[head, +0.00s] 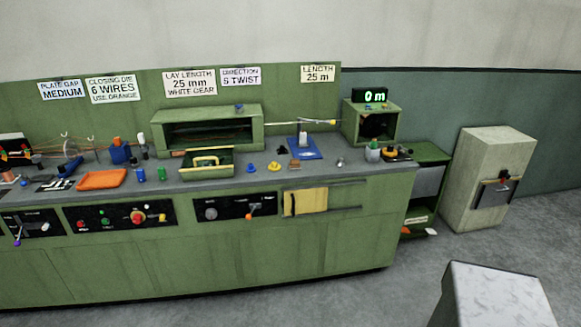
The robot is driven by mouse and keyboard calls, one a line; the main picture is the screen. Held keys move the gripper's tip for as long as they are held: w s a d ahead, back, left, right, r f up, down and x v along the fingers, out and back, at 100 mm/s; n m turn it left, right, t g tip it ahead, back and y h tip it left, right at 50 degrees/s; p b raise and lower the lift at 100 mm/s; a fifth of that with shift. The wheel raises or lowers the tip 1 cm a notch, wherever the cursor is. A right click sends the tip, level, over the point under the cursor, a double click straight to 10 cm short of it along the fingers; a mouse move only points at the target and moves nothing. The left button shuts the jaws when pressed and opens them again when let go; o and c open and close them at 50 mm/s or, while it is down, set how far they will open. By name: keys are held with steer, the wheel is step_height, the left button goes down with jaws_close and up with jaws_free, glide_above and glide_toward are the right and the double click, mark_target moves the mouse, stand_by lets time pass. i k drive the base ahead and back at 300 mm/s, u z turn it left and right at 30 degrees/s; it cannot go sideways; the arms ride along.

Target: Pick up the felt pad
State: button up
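I cannot make out a felt pad for certain. A small brown flat piece (295,164) lies on the grey worktop, left of a blue tray, and may be the pad, but it is too small to tell. A yellow cloth (306,202) hangs over a rail on the green bench front. My gripper is not in view.
The long green bench (150,250) carries an orange tray (102,179), a yellow-handled green box (207,162), a blue tray (304,148) and small parts. A grey cabinet (485,170) stands at right. A pale block (495,295) is in the foreground; grey floor is open between.

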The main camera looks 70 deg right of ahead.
mark_target(295, 165)
steer(key=z, duration=0.25)
steer(key=i, duration=0.75)
steer(key=z, duration=0.9)
steer(key=i, duration=0.6)
steer(key=z, duration=0.25)
